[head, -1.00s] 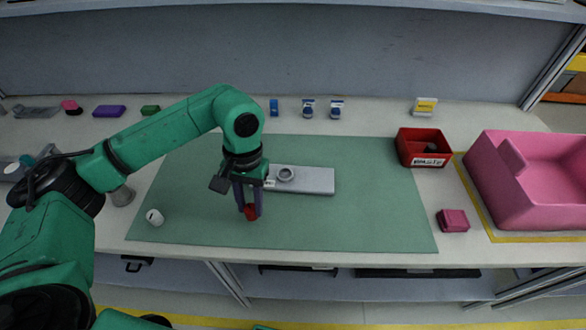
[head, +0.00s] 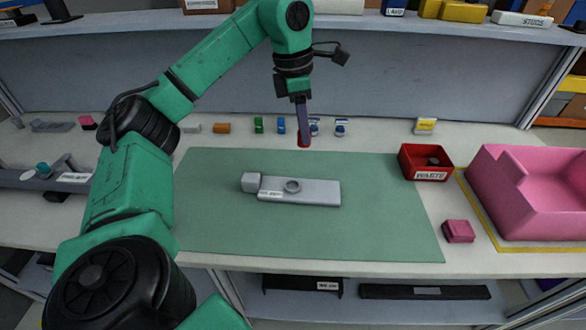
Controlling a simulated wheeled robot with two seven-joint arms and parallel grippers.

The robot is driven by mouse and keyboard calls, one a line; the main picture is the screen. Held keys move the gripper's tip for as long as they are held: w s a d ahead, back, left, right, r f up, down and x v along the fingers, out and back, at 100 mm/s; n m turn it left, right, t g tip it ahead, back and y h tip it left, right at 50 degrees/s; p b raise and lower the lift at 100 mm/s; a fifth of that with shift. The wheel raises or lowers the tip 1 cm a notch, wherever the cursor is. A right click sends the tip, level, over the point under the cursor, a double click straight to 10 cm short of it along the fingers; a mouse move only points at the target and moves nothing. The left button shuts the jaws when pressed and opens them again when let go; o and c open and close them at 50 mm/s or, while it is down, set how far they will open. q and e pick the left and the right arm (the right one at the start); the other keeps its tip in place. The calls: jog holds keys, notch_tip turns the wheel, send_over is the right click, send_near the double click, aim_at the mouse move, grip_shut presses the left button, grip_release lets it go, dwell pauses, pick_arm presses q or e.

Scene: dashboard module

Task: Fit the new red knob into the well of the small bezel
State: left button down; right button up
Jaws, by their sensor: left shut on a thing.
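The grey dashboard module (head: 325,194) lies flat on the green mat, with a labelled face toward me. A small round raised bezel (head: 293,186) stands on its top, and its well looks empty. A pale block (head: 250,181) is at the module's left end. My left gripper (head: 302,136) is shut on the red knob (head: 304,142), whose lower part shows below the fingers. It appears raised, beyond the module in the picture and a little right of the bezel. The gripper hides much of the knob. My right gripper is not in view.
A red waste bin (head: 409,168) with something dark in it and a pink box (head: 508,218) stand at the right. A small magenta block (head: 458,231) sits beside the mat (head: 360,235). Several small coloured parts line the table's back.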

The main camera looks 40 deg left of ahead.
pick_arm(q)
notch_tip(320, 180, up, 3)
jog(key=a+n, duration=0.3)
jog(key=n, duration=0.2)
jog(key=n+y+b, duration=0.1)
jog(key=n+b, duration=0.1)
jog(key=b, duration=0.7)
send_over(293, 187)
notch_tip(293, 187, down, 10)
jog(key=shift+m, duration=0.3)
jog(key=f, duration=0.9)
jog(key=shift+s+f, duration=0.15)
jog(key=shift+s, duration=0.15)
jog(key=shift+f, duration=0.1)
jog(key=c, duration=0.6)
grip_release()
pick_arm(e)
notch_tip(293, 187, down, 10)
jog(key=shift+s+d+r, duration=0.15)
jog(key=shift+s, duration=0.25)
pick_arm(q)
jog(key=shift+o, duration=0.2)
notch_tip(293, 187, up, 12)
jog(key=s+p, duration=0.2)
jog(key=shift+a+p, duration=0.15)
jog(key=shift+p, duration=0.15)
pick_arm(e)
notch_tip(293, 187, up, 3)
pick_arm(q)
jog(key=shift+w, duration=0.1)
